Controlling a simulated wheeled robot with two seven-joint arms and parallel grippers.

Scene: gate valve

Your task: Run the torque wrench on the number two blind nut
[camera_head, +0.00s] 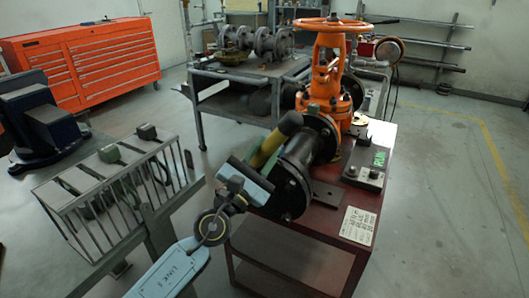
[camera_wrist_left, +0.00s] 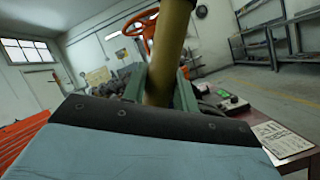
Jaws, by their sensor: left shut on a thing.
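My left gripper (camera_head: 264,164) is shut on the yellow handle of the torque wrench (camera_head: 284,131). In the left wrist view the yellow handle (camera_wrist_left: 168,50) rises between the green fingers of the left gripper (camera_wrist_left: 160,88). The orange gate valve (camera_head: 328,85) with its handwheel stands on the dark red bench, joined to a black flanged pipe (camera_head: 305,150). The wrench lies in front of the pipe's upper left side; I cannot tell whether it touches a nut. The near black blind flange (camera_head: 290,190) is partly behind my gripper. Its nuts are too small and dark to tell apart. My right gripper is not in view.
A wire-sided tool rack (camera_head: 100,190) stands to the left. A control box with a green display (camera_head: 365,165) and a printed card (camera_head: 358,226) lie on the red bench (camera_head: 310,245). Behind are a grey cart (camera_head: 225,100) and an orange cabinet (camera_head: 85,60). The right floor is clear.

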